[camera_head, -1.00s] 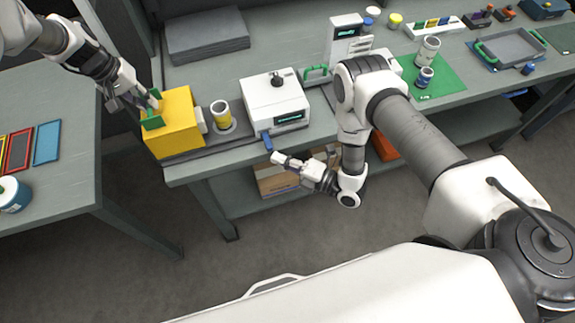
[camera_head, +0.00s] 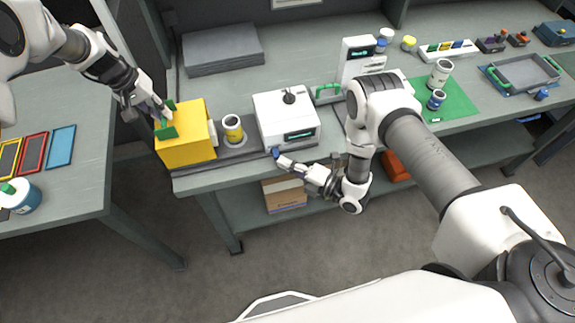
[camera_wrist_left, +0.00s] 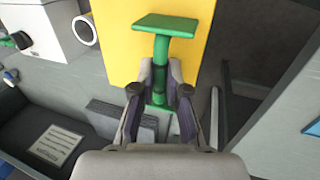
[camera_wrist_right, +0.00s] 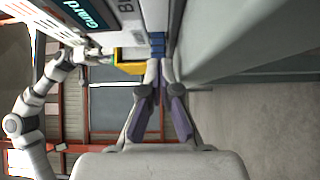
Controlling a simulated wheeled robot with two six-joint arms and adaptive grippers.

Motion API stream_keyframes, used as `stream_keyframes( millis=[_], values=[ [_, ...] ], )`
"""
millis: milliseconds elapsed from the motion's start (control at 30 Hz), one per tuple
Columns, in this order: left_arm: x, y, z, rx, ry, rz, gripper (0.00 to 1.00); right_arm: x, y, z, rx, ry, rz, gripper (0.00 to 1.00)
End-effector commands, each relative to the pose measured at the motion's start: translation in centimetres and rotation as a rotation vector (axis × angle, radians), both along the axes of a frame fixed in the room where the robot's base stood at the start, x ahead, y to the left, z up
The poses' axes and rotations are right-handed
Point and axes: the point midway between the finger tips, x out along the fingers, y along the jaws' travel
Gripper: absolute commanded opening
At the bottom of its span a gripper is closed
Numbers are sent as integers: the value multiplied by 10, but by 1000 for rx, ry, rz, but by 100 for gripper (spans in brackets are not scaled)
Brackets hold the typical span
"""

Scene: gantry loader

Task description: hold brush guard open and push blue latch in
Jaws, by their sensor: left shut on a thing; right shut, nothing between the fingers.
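The yellow brush guard (camera_head: 188,145) is a box at the left end of the bench, with a green handle (camera_head: 166,132) on its near left side. My left gripper (camera_head: 161,116) is shut on this handle; the left wrist view shows its fingers around the green stem (camera_wrist_left: 160,78). The blue latch (camera_head: 276,152) sticks out of the front of the white unit (camera_head: 288,120). My right gripper (camera_head: 283,160) is shut and empty, its tips at the latch. In the right wrist view the tips meet the blue latch (camera_wrist_right: 157,42); firm contact is hard to tell.
A yellow-and-white cylinder (camera_head: 233,128) stands between guard and white unit. A green-handled part (camera_head: 328,92) lies right of the unit. The side table (camera_head: 80,195) at left holds coloured frames and a bottle. The floor before the bench is open.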

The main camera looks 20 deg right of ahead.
Motion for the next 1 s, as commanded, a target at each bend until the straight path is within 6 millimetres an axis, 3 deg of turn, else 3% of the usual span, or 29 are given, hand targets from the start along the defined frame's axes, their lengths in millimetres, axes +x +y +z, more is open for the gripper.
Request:
stream_keyframes(
  millis=[167, 333, 633, 800, 1000],
  values=[
    [0, 0, 0, 0, 2, -2, 0, -6, -1, 3, 2, -8, -3, 0],
    [0, 0, 0, 1, 0, -1, 0, -44, -3, 0, 4, 2, -3, 0],
    [0, 0, 0, 1, -1, -1, 0, -99, -62, 0, 2, -1, -6, 0],
    [0, 0, 0, 1, -1, -1, 0, -112, -73, 0, 3, -1, -2, 0],
    [0, 1, 0, 1, -2, 0, 0, -113, -74, 0, 3, -1, -1, 0]
  ],
)
